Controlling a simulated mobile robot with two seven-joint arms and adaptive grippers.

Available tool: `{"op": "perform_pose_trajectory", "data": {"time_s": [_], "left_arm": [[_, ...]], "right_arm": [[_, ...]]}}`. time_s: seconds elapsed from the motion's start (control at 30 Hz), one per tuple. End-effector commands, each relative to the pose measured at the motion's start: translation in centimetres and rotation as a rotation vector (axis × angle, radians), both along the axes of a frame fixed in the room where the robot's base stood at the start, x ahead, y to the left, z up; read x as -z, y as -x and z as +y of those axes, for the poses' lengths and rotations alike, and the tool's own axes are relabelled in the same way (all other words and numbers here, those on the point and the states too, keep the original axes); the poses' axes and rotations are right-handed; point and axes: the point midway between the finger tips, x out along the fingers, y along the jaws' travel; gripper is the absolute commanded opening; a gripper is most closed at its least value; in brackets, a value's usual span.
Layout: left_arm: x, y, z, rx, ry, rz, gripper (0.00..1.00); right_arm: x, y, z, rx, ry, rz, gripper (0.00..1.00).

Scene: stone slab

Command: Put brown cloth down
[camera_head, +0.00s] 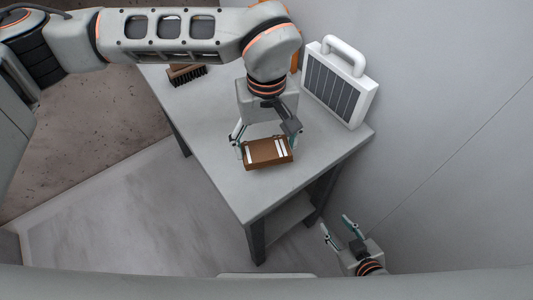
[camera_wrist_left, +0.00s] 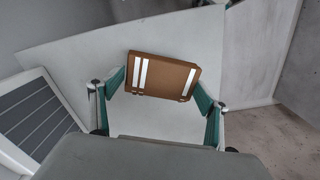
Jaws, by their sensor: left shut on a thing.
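The brown cloth (camera_head: 268,154) is a folded, block-like brown piece with white stripes, over the front part of the grey table (camera_head: 222,125). My left gripper (camera_head: 267,146) reaches down from above and is shut on it, one finger at each side. In the left wrist view the cloth (camera_wrist_left: 162,75) sits between the two green fingers. I cannot tell whether its underside touches the table top. My right gripper (camera_head: 336,226) is open and empty, low at the right, beyond the table's front right edge.
A white case with a handle and dark ribbed panel (camera_head: 338,88) stands at the table's right, near the wall. A brown brush (camera_head: 187,76) lies at the back left. Bare table surrounds the cloth. The front edge is close by.

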Motion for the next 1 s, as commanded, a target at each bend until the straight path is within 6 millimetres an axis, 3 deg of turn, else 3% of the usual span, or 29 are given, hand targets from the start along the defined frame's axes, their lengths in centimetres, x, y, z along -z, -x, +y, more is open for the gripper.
{"op": "perform_pose_trajectory", "data": {"time_s": [0.17,0.4,0.77,0.8,0.87,1.0], "left_arm": [[1.2,0.1,0.0,0.001,-0.001,0.002,0.59],[4.4,0.1,0.0,0.001,0.000,0.002,0.59],[4.7,0.0,0.0,0.001,-0.001,0.000,0.59],[4.8,0.0,0.0,0.001,-0.001,0.000,0.78],[4.7,0.0,0.0,0.001,-0.001,0.000,0.93],[4.7,0.0,0.0,0.001,-0.001,0.000,0.93]], "right_arm": [[-0.1,-0.1,0.0,0.000,0.001,-0.002,0.40],[0.0,-0.2,0.0,-0.001,0.001,-0.004,0.40],[0.1,-0.2,0.0,0.000,0.001,-0.005,0.40],[0.1,-0.2,0.0,0.000,0.001,-0.005,0.40],[0.1,-0.3,0.0,0.000,0.001,-0.005,0.40],[0.0,-0.3,0.0,0.000,0.001,-0.005,0.40]]}}
